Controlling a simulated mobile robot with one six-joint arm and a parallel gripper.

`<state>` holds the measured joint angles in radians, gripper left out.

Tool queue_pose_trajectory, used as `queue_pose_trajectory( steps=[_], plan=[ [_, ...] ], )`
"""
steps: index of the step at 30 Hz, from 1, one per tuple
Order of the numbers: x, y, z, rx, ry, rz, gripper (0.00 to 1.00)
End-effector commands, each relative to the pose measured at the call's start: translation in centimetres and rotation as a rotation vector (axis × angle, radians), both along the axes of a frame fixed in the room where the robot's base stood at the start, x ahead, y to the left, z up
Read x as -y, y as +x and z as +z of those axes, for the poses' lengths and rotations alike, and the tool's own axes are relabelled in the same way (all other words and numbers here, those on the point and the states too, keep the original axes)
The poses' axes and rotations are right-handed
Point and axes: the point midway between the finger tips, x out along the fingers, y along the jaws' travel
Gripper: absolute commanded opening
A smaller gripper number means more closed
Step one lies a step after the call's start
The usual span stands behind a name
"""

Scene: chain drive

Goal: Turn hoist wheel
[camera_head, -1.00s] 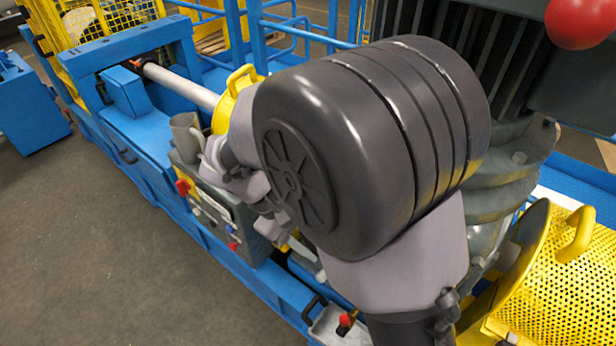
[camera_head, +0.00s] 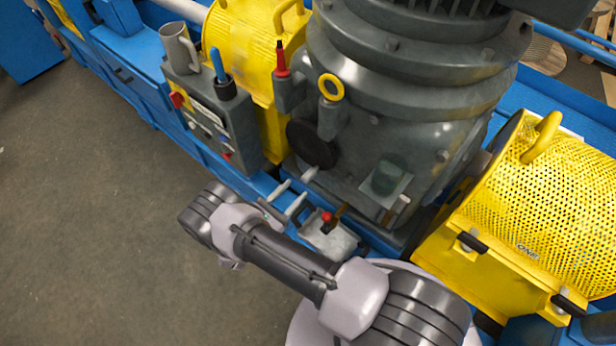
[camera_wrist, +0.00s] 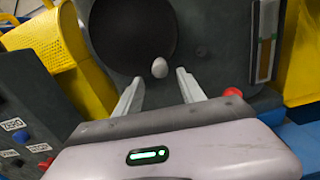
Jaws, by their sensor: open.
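The wheel is a dark round disc (camera_head: 312,145) on the front of the grey gear housing. A pale grip knob (camera_head: 309,174) sticks out from its lower part. In the wrist view the disc (camera_wrist: 132,34) fills the upper middle, and the knob (camera_wrist: 160,67) stands near its lower right edge. My gripper (camera_head: 294,191) is open, just in front of the knob and pointing at it. In the wrist view the two fingers of my gripper (camera_wrist: 159,84) are spread, with the knob just beyond their tips, between their lines. I cannot tell whether either finger touches it.
A control box (camera_head: 215,118) with a grey mug (camera_head: 180,48) on top stands left of the wheel. A small tray with a red-topped item (camera_head: 327,217) lies below right. Yellow guards (camera_head: 255,50) flank the housing, the right one perforated (camera_head: 560,195). Floor at left is clear.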

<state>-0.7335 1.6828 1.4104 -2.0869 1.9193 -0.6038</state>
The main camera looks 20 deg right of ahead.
Motion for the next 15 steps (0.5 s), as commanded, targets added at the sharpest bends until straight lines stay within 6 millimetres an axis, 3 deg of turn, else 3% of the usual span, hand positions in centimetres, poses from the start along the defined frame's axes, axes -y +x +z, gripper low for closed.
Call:
queue_pose_trajectory(
  steps=[6, 15],
  plan=[
    [4.2, 2.9, -0.1, 0.000, 0.002, -0.004, 0.47],
    [6.1, 4.4, 0.0, 0.001, 0.002, -0.001, 0.47]
  ],
)
